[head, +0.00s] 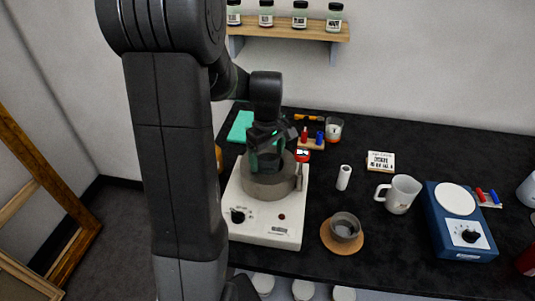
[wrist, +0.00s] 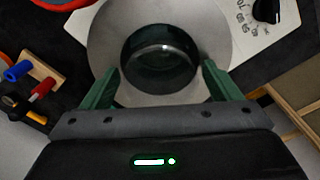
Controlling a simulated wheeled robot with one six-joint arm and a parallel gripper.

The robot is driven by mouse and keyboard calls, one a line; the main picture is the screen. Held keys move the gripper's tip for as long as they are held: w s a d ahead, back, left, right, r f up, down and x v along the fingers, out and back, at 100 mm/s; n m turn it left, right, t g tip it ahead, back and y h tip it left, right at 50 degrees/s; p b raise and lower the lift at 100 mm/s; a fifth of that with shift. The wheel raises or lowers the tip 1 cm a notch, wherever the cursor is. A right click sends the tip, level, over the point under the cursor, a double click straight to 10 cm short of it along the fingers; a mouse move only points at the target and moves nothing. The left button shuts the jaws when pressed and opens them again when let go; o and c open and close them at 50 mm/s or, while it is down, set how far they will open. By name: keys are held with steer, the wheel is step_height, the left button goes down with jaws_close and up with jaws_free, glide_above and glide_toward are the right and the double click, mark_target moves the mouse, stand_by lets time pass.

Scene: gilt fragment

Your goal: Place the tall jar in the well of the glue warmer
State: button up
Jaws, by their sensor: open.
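The glue warmer (head: 263,225) is a white box with a grey round pot on top, standing on the black bench. My gripper (head: 267,160) is directly above the pot, its green fingers pointing down. In the wrist view my gripper (wrist: 159,68) is open, with one finger on each side of a dark, glassy round shape, apparently the tall jar (wrist: 160,58). That shape sits within the grey ring of the warmer (wrist: 205,30), so the jar appears to be upright in the well. Gaps show between it and the fingers. Its lower part and depth are hidden.
A grey cup on a brown coaster (head: 345,245), a white roll (head: 343,177), a white mug (head: 400,193) and a blue hotplate (head: 460,222) stand to the right. A small rack with red and blue items (head: 312,143) is close behind the warmer. Shelf jars (head: 299,15) are above.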

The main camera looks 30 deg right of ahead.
step_height(320, 180, up, 12)
steer(key=shift+b, duration=0.35)
steer(key=shift+r, duration=0.1)
